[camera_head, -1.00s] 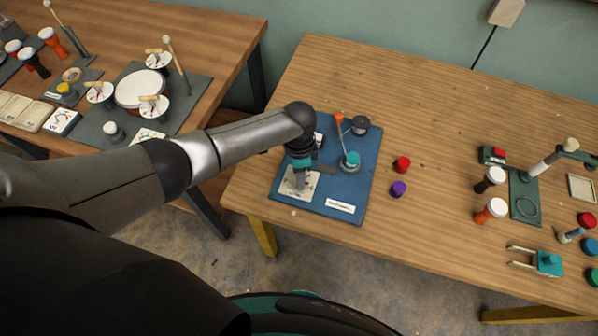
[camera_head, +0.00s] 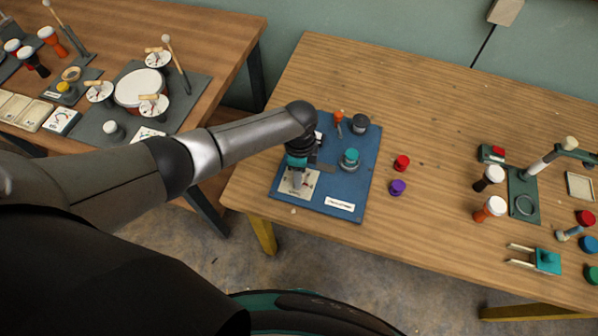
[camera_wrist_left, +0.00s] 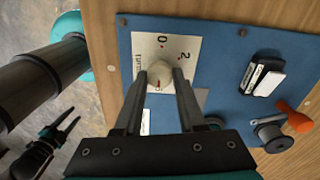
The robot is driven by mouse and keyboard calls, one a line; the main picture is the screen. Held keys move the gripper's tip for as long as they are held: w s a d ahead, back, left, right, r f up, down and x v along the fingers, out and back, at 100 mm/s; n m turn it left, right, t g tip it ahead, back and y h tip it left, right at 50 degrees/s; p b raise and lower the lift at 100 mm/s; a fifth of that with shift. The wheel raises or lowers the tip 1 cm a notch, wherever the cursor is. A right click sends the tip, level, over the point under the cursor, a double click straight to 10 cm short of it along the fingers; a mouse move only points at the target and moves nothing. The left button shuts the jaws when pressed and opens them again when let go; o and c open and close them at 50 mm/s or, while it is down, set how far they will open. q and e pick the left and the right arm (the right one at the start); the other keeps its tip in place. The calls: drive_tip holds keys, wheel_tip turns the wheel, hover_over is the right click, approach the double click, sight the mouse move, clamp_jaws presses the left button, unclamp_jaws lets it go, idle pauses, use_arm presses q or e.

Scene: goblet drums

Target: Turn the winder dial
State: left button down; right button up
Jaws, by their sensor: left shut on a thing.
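The winder dial (camera_wrist_left: 160,75) is a pale round knob on a white plate (camera_wrist_left: 181,46) printed with red marks and numbers. The plate (camera_head: 310,186) also shows at the front left of the blue board in the head view, where my gripper hides the knob. My left gripper (camera_head: 299,181) points down over the plate. In the left wrist view its two fingers (camera_wrist_left: 161,84) are closed on either side of the dial. My right gripper (camera_wrist_left: 65,131) shows small at the lower left of that view, fingers apart and empty, away from the board.
The blue board (camera_head: 345,190) also carries a teal-topped post (camera_head: 350,159), a dark spool (camera_head: 360,124) and an orange-ended handle (camera_head: 338,118). Red (camera_head: 402,162) and purple (camera_head: 398,187) pieces stand just right of it. Small drums stand further right. The table between is clear.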

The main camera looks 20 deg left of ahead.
use_arm(q)
drive_tip(key=c, duration=0.5)
unclamp_jaws()
wheel_tip(320, 180, up, 15)
drive_tip(key=p, duration=0.3)
drive_tip(key=shift+w, duration=0.25)
